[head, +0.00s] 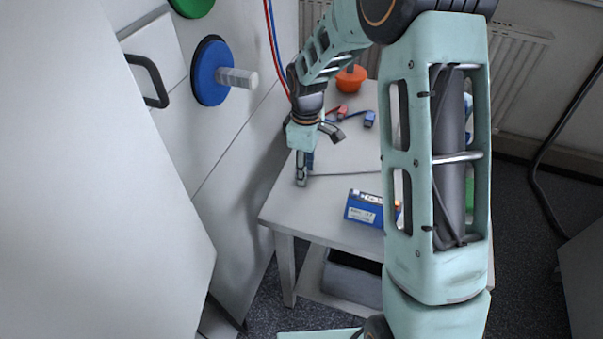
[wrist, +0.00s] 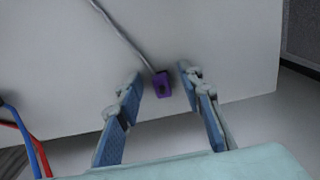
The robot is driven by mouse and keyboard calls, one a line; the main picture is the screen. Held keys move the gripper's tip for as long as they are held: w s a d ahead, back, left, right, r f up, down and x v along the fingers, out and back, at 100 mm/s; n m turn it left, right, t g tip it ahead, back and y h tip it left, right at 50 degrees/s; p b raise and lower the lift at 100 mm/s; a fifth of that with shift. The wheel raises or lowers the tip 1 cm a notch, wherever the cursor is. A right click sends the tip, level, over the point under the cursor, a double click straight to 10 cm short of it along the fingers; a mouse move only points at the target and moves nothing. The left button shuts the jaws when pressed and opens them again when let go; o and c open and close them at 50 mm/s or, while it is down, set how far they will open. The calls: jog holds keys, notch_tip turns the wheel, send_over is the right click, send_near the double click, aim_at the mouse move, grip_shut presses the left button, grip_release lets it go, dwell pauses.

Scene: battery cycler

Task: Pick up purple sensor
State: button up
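The purple sensor (wrist: 161,84) is a small purple block on the end of a grey cable (wrist: 122,36). It shows in the wrist view against a pale surface, ahead of my fingertips and roughly midway between them. My gripper (wrist: 158,85) is open, with one blue-padded finger on each side of the sensor and a gap to both. In the head view my gripper (head: 312,170) is over the left part of the white table (head: 290,203). I cannot make out the purple sensor in the head view.
A blue battery box (head: 364,207) stands near the table's front edge. Red and blue clips (head: 369,118) and an orange knob (head: 350,79) are farther back. A white cabinet wall with a blue disc (head: 209,71) stands left. Red and blue cables (wrist: 27,135) show at lower left in the wrist view.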

grip_shut()
jog(key=shift+r, duration=0.1)
jog(key=shift+w+r, duration=0.1)
jog(key=shift+r, duration=0.45)
jog(key=s+d+r, duration=0.3)
jog(key=s+r, duration=0.8)
jog(key=s, duration=0.2)
jog(key=shift+s+d+r, duration=0.15)
jog(key=shift+s+r, duration=0.25)
jog(key=shift+p, duration=0.3)
